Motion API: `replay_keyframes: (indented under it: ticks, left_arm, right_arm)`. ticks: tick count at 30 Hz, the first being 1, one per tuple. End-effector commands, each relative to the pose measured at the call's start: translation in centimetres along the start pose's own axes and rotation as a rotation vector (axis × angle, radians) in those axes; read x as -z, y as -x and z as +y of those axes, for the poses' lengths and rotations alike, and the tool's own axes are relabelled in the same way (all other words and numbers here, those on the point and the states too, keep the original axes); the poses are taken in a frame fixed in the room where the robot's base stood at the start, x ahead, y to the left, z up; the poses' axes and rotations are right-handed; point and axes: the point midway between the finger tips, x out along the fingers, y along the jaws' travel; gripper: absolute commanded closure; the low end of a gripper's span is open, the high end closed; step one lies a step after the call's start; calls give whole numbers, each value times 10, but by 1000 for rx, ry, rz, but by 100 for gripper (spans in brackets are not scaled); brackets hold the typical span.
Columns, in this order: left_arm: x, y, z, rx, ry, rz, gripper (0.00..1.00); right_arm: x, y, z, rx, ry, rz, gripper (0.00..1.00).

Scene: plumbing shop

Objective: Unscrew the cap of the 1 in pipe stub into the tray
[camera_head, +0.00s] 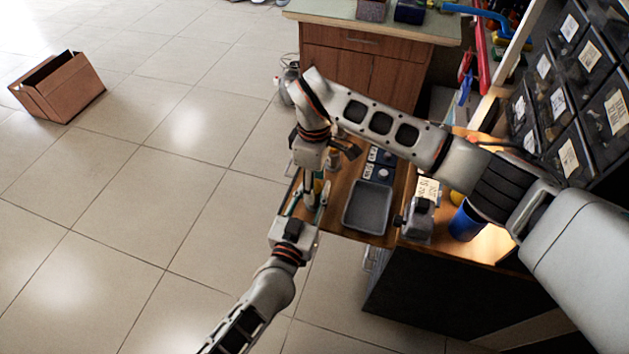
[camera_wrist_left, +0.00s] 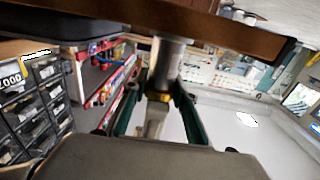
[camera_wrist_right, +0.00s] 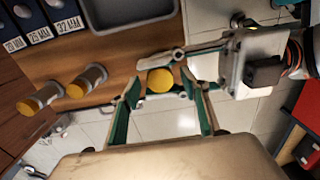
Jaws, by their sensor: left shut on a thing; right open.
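The pipe stub (camera_wrist_left: 171,60) is a grey metal tube, held near the bench edge in my left gripper (camera_wrist_left: 158,97), which is shut on it. In the right wrist view its round yellow cap (camera_wrist_right: 160,80) faces the camera, between the spread green fingers of my right gripper (camera_wrist_right: 160,100). That gripper is open, and I cannot tell whether its fingers touch the cap. In the head view, my right gripper comes from above and my left from below, partly hiding the stub. The grey tray (camera_head: 368,207) on the bench looks empty; it also shows in the right wrist view (camera_wrist_right: 130,22).
Two other stubs with yellow caps, one nearer (camera_wrist_right: 87,80) and one farther (camera_wrist_right: 40,98), stand on the bench beside dark size-labelled blocks (camera_wrist_right: 62,14). A blue cup (camera_head: 465,222) and a grey vise-like fixture (camera_head: 418,220) stand right of the tray. A cardboard box (camera_head: 60,88) lies on open floor.

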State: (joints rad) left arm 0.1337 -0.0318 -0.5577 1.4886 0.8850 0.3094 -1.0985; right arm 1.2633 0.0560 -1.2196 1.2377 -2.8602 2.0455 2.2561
Motion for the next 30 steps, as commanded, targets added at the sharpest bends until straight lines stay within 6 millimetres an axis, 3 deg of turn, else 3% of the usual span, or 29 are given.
replay_keyframes:
  ticks: [7, 16, 23, 24, 25, 26, 30]
  left_arm:
    - [0, 0, 0, 1, 0, 0, 100]
    - [0, 0, 0, 1, 0, 0, 100]
    - [0, 0, 0, 1, 0, 0, 100]
    - [0, 0, 0, 1, 0, 0, 68]
    - [0, 0, 0, 1, 0, 0, 60]
    - [0, 0, 0, 1, 0, 0, 53]
    - [0, 0, 0, 0, 0, 0, 53]
  right_arm:
    - [0, 8, 1, -1, 0, 1, 55]
    - [0, 43, 1, -2, 0, 0, 55]
    - [0, 45, 0, 0, -1, -1, 55]
    - [0, 45, 0, 0, -1, -1, 55]
    - [0, 45, 0, 0, 0, -1, 55]
    - [0, 45, 0, 0, -1, 0, 55]
    - [0, 45, 0, 0, 0, 0, 55]
